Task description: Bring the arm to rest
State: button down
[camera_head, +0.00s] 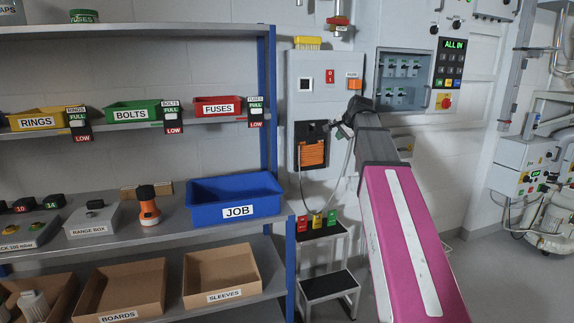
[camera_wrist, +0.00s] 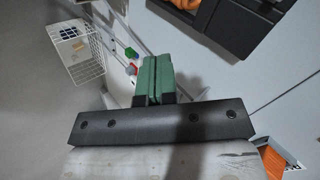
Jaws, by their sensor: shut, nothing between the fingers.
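My arm (camera_head: 407,235) reaches up and away from the lower right in the head view, a magenta link with a white stripe and a dark grey wrist. Its far end is in front of the wall beside the open grey cabinet (camera_head: 404,78). The fingers are shut and empty. In the head view the fingertips are too small and dark to make out.
A step stand (camera_head: 327,286) is below. A wire basket (camera_wrist: 83,60) shows in the wrist view.

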jog(key=s+a+f+n+g+h, duration=0.15)
jog(key=s+f, duration=0.45)
jog(key=f, duration=0.6)
jog(key=s+f+n+g, duration=0.3)
jog(key=s+f, duration=0.3)
jog(key=f, duration=0.6)
jog(key=s+a+f+n+g+h, duration=0.1)
jog(key=s+f+n+g, duration=0.15)
jog(key=s+f, duration=0.7)
jog(key=s+f+n, duration=0.1)
jog(key=s+f, duration=0.2)
jog(key=f, duration=0.3)
jog(key=s+f+n+g, duration=0.1)
jog(key=s+f+n, duration=0.1)
jog(key=s+f, duration=0.2)
notch_tip(320, 180, down, 3)
jog(key=shift+s+d+f, duration=0.1)
jog(key=shift+s+d, duration=0.05)
jog(key=shift+s, duration=0.1)
